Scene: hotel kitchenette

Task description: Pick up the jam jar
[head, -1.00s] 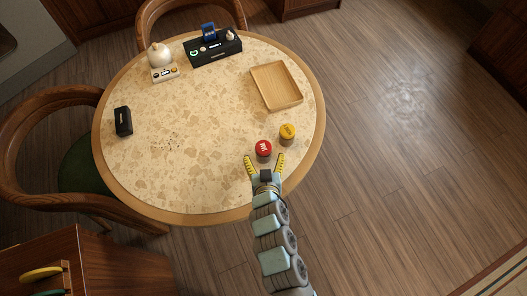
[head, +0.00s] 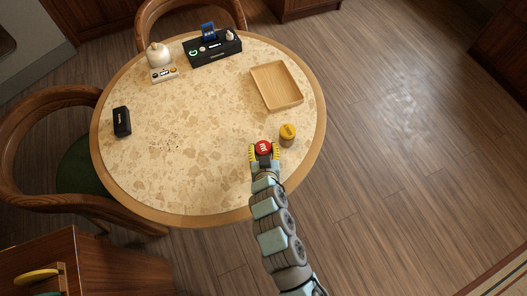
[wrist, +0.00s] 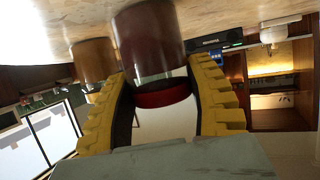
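The jam jar, with a red lid (head: 263,147) and dark red contents (wrist: 148,38), stands upright on the round table near its front edge. My gripper (head: 264,153) has one yellow finger on each side of it, and both fingers appear to touch it. In the wrist view, which is upside down, my gripper (wrist: 165,88) frames the lid between its fingers, and the jar's base still meets the tabletop. I see no gap under the jar.
A yellow-lidded jar (head: 287,130) stands close to the right; it also shows in the wrist view (wrist: 94,60). A wooden tray (head: 298,103) lies behind it. The table's middle is clear.

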